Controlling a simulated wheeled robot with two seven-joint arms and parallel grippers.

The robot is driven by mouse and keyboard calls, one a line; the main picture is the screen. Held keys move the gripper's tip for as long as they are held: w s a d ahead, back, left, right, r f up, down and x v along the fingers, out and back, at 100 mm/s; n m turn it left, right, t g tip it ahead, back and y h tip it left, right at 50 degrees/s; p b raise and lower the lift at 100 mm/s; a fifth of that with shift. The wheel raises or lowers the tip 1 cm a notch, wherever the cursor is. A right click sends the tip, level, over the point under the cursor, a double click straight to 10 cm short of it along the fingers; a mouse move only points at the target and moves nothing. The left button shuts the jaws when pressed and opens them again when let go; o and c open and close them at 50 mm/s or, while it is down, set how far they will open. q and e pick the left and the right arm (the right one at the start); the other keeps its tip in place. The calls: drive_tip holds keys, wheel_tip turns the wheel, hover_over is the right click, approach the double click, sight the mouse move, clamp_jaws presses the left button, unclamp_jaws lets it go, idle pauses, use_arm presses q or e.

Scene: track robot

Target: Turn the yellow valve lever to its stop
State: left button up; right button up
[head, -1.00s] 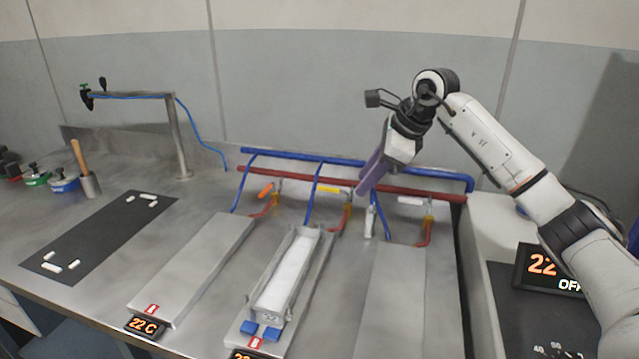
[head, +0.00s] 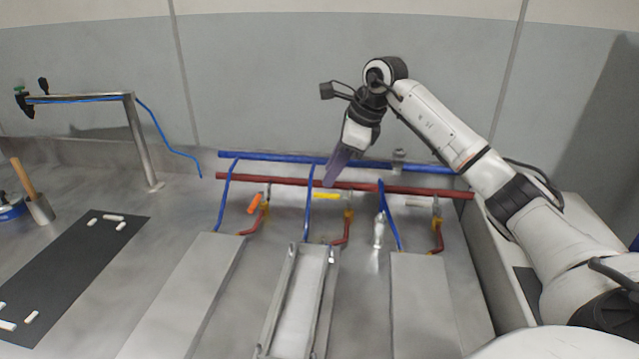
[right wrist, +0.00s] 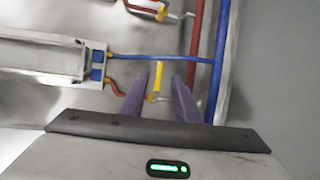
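The yellow valve lever (head: 327,196) sits on the middle red pipe branch, behind the middle plate, and lies roughly crosswise in the head view. In the right wrist view the yellow lever (right wrist: 158,75) shows lengthwise in the gap between the two purple fingers. My right gripper (head: 331,183) points down at the lever in the head view, its fingertips just above it. In the right wrist view the right gripper (right wrist: 161,76) is open, with a clear gap on both sides of the lever. I cannot tell whether the fingertips are level with it. My left gripper is not in view.
A red pipe (head: 290,181) and a blue pipe (head: 275,156) run along the back, close to the gripper. An orange lever (head: 255,204) is to the left. A metal channel (head: 300,295) lies in front of the yellow lever. A black mat (head: 70,260) lies at left.

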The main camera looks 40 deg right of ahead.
sight(323, 196)
drive_tip(key=x, duration=0.6)
drive_tip(key=shift+w+f, duration=0.15)
drive_tip(key=shift+f, duration=0.05)
clamp_jaws()
